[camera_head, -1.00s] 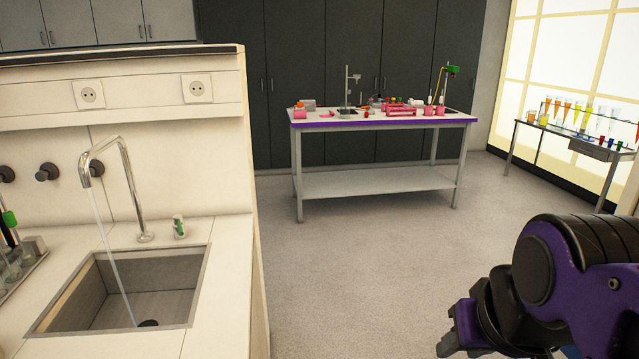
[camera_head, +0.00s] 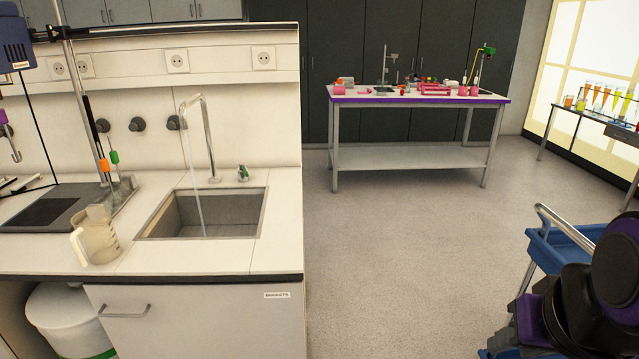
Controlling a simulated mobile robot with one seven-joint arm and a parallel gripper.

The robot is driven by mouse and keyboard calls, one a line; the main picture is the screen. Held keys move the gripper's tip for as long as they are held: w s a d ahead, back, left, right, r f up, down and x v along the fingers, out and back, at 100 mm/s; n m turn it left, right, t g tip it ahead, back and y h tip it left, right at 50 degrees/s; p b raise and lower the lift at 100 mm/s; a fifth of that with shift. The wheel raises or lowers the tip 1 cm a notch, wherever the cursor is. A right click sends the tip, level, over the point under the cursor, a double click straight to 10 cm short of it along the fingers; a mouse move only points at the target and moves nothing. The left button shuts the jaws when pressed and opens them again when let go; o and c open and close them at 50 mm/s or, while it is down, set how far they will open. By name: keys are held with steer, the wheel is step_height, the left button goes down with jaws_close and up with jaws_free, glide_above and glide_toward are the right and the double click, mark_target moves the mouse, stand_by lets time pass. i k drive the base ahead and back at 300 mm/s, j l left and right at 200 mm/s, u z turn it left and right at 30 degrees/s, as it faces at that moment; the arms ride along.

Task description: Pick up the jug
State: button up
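A beige translucent jug (camera_head: 99,238) with a pale handle on its left side stands upright on the white counter, to the left of the sink. My gripper (camera_head: 508,347) is at the lower right, only partly in view at the picture's bottom edge. It is far from the jug, with the sink front and open floor between them. Its fingertips are too cut off and dark to tell whether they are open or shut.
Water runs from the tap (camera_head: 204,125) into the sink (camera_head: 178,216). A dark stand base (camera_head: 45,212) is behind the jug. A blue cart (camera_head: 550,250) stands beside my arm. A purple-edged table (camera_head: 400,99) stands at the back. The middle floor is clear.

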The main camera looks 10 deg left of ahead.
mark_target(94, 226)
steer(key=k+j, duration=0.1)
steer(key=j, duration=0.25)
steer(key=k+j+u, duration=0.1)
steer(key=j, duration=0.2)
steer(key=j+u, duration=0.1)
steer(key=j, duration=0.3)
steer(key=i+j+u, duration=0.1)
steer(key=j, duration=0.35)
